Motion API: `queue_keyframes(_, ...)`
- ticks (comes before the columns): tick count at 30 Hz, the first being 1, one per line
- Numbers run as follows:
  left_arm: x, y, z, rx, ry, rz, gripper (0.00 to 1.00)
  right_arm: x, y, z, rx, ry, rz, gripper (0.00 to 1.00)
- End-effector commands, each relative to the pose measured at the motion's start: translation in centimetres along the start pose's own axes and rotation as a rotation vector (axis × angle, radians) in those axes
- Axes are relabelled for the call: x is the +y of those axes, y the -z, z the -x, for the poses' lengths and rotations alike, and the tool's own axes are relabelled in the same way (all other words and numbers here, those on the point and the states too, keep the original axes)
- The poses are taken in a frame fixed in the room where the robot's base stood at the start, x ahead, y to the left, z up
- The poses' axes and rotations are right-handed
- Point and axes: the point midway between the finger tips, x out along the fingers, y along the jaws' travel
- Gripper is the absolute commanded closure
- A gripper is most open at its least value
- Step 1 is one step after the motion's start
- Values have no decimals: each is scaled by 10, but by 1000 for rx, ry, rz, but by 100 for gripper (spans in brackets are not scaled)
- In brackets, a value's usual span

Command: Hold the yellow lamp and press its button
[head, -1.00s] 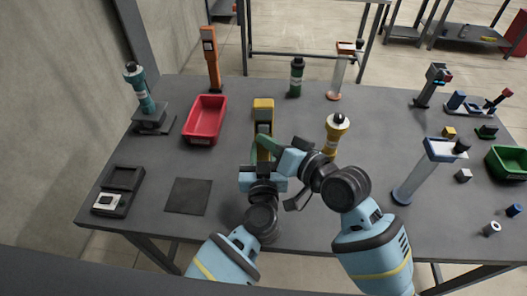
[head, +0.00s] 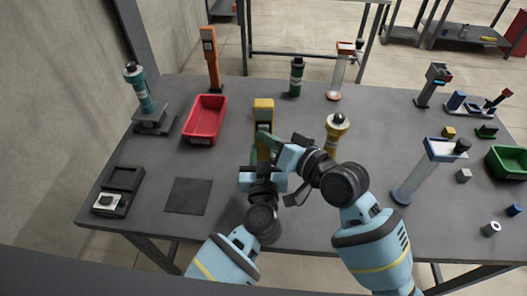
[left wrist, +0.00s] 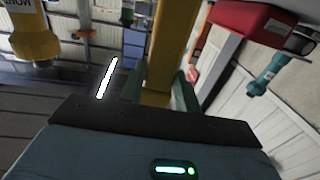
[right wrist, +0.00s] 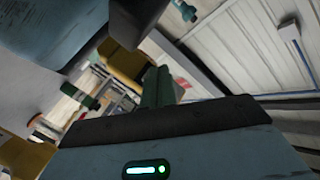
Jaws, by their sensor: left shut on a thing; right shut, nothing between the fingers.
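The yellow lamp (head: 263,104) stands upright in front of my arms in the head view. My left gripper (head: 263,160) is shut on its post, which shows between the green fingers in the left wrist view (left wrist: 165,50). My right gripper (head: 268,138) is shut and empty, its green fingertips close beside the lamp's upper part from the right. In the right wrist view the fingers (right wrist: 157,85) point towards the yellow lamp head (right wrist: 122,65). I cannot tell whether they touch it. The button is not clearly visible.
A red bin (head: 205,119) stands left of the lamp, and a dark mat (head: 188,196) lies nearer.

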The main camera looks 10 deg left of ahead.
Motion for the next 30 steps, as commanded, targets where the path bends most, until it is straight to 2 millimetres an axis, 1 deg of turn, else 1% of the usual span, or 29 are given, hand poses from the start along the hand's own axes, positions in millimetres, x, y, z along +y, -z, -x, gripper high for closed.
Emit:
queue_keyframes(1,0,-5,1,-9,1,-2,100,1,0,0,-1,0,0,100)
queue_keyframes(20,0,-5,1,-9,0,-2,100,3,2,-4,0,-1,0,100)
queue_keyframes(30,0,-5,1,-9,0,-2,100,-3,-5,5,-1,-1,-1,100)
